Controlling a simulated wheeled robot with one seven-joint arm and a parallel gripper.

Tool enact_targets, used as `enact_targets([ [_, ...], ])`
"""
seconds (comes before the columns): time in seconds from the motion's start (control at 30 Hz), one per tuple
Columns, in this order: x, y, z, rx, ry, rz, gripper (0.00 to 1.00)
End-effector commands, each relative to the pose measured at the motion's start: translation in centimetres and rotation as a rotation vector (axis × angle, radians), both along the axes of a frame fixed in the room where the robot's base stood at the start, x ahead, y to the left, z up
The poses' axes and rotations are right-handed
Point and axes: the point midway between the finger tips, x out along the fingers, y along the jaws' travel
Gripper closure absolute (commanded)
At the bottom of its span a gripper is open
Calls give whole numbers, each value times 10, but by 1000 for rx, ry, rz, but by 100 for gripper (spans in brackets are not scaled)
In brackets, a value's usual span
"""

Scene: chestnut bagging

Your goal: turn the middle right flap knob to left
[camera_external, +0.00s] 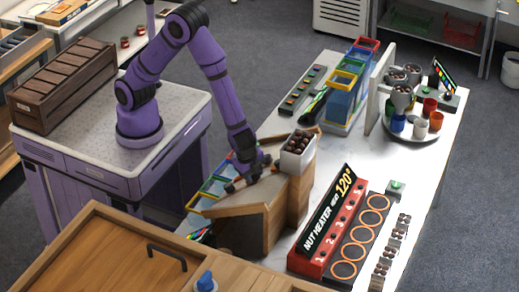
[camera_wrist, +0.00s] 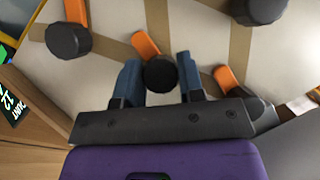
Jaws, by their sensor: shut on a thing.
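My gripper (camera_wrist: 160,80) has its two blue-grey fingers on either side of a round black flap knob (camera_wrist: 160,73) and is shut on it. This knob's orange pointer (camera_wrist: 145,45) sticks out toward the upper left in the wrist view. Other black knobs with orange pointers sit around it, at the upper left (camera_wrist: 68,40), the right (camera_wrist: 240,98) and the top right (camera_wrist: 258,8). They are on a pale board (camera_wrist: 105,75) with brown strips. In the external view my gripper (camera_external: 252,172) is over the sloped wooden box (camera_external: 240,208), and the held knob is hidden.
A white bin of chestnuts (camera_external: 298,158) stands just right of my gripper on the wooden structure. The nut heater sign (camera_external: 325,215) and its ringed plate (camera_external: 343,271) are in front. Blue and green bins (camera_external: 212,187) sit at the left edge.

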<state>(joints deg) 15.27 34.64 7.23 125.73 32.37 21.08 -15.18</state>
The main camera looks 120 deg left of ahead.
Motion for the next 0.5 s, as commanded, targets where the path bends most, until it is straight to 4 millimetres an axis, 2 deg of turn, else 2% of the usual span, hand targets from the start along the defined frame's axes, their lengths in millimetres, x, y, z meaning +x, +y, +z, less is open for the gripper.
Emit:
enact_targets([
  [0.5,0,-1,0,221,-1,-381,88],
])
